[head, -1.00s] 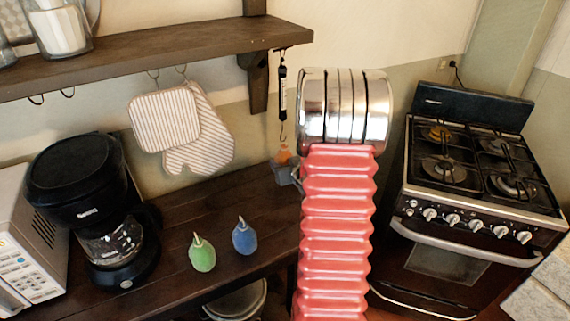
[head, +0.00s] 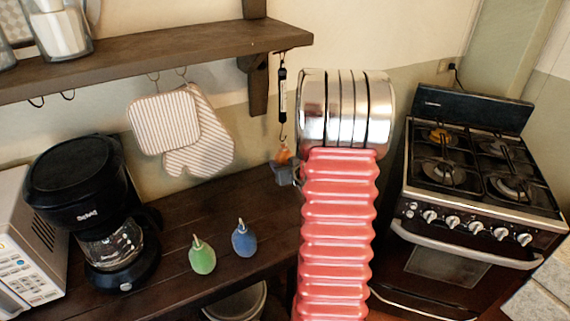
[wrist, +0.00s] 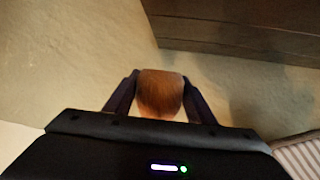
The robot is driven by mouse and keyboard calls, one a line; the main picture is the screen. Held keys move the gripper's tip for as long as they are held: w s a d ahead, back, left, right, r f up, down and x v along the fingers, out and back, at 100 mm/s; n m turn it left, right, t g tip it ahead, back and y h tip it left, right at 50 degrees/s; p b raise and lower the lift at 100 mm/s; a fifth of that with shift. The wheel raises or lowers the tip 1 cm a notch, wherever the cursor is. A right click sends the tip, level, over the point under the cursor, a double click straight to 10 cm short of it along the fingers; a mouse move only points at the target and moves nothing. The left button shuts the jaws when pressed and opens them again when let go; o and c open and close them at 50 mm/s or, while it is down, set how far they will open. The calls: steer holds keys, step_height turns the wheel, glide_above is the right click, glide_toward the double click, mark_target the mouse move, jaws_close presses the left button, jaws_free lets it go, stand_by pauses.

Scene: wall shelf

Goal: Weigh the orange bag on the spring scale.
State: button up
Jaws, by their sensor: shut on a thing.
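The spring scale (head: 283,95) hangs from the right end of the wooden shelf, its hook (head: 283,136) at the bottom. The orange bag (head: 284,154) is just below the hook in the head view. It also shows between the fingers in the wrist view (wrist: 159,92). My gripper (wrist: 159,84) is shut on the bag, one finger on each side. In the head view my gripper (head: 283,168) is partly hidden behind my own arm. I cannot tell whether the bag's loop is on the hook.
A green bag (head: 202,256) and a blue bag (head: 244,239) stand on the dark counter (head: 190,210). A coffee maker (head: 105,215) and a microwave (head: 30,250) are at left. Striped mitts (head: 165,122) hang under the shelf (head: 150,55). A stove (head: 480,180) is at right.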

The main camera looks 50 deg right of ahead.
mark_target(291, 155)
steer(key=shift+d+r, duration=0.1)
steer(key=shift+r, duration=0.1)
steer(key=shift+r, duration=0.2)
steer(key=shift+d+r, duration=0.1)
steer(key=shift+r, duration=0.05)
stand_by(0.4)
steer(key=shift+s+d+r, duration=0.2)
steer(key=shift+d+r, duration=0.3)
steer(key=shift+s+d, duration=0.2)
steer(key=shift+d, duration=0.45)
steer(key=shift+d, duration=0.1)
steer(key=shift+s+d, duration=0.2)
steer(key=shift+d, duration=0.45)
steer(key=shift+s+d, duration=0.25)
steer(key=shift+d, duration=0.35)
steer(key=shift+s+d, duration=0.2)
steer(key=shift+d, duration=0.45)
steer(key=shift+d, duration=0.1)
